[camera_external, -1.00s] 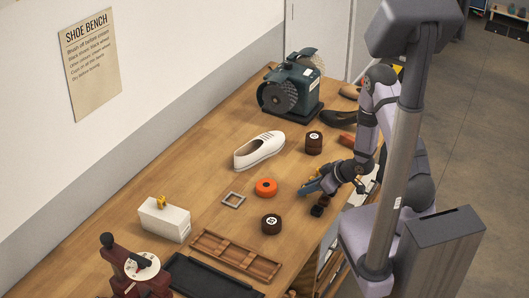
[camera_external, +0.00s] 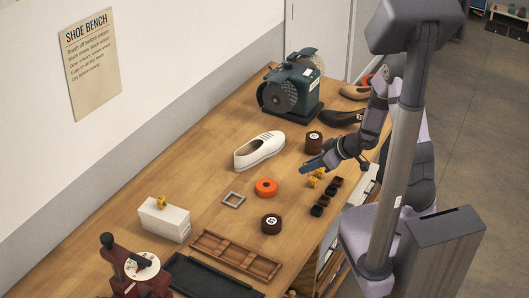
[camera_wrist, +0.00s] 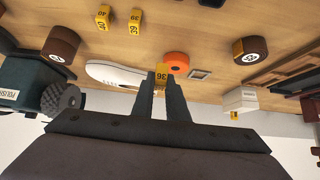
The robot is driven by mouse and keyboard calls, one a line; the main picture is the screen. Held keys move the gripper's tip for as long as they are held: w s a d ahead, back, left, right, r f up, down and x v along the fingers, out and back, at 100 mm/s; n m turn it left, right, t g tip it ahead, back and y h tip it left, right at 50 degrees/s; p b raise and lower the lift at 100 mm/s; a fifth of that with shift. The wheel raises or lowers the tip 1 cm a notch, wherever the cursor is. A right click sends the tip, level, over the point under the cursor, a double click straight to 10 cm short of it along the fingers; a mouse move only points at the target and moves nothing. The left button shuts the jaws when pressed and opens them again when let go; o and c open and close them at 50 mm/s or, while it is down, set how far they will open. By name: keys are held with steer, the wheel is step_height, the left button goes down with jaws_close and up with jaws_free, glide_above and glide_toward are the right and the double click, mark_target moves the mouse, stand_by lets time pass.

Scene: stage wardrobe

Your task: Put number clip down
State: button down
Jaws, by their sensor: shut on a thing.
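My gripper (camera_wrist: 160,85) is shut on a yellow number clip (camera_wrist: 162,73), which sits between its fingertips in the wrist view; its number is hard to read. In the external view my gripper (camera_external: 311,166) is over the bench's right part, and the held clip cannot be made out. Two other yellow clips, marked 40 (camera_wrist: 103,17) and 39 (camera_wrist: 134,21), are on the bench; they also show just below my gripper in the external view (camera_external: 314,181).
A white shoe (camera_external: 259,151), an orange disc (camera_external: 266,187), a grey square frame (camera_external: 233,199) and dark round tins (camera_external: 271,224) (camera_external: 314,142) stand on the bench. Small dark blocks (camera_external: 323,205) lie near its right edge. A grinder (camera_external: 291,90) stands behind. Bare wood lies left of the shoe.

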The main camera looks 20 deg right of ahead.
steer(key=s+a+n+g+y, duration=0.1)
steer(key=s+a+n+g, duration=0.3)
steer(key=a, duration=0.8)
steer(key=s+a+n+g, duration=0.2)
steer(key=s+a+n, duration=0.3)
steer(key=a, duration=0.6)
steer(key=s+a+n+g+y, duration=0.1)
steer(key=s+a+n+g, duration=0.4)
steer(key=a, duration=0.7)
step_height(320, 180, up, 9)
steer(key=m+t, duration=0.3)
glide_above(170, 220)
steer(key=shift+a+m+t+y, duration=0.1)
steer(key=shift+m+t+y, duration=0.2)
steer(key=shift+m+t, duration=0.6)
steer(key=shift+f, duration=5)
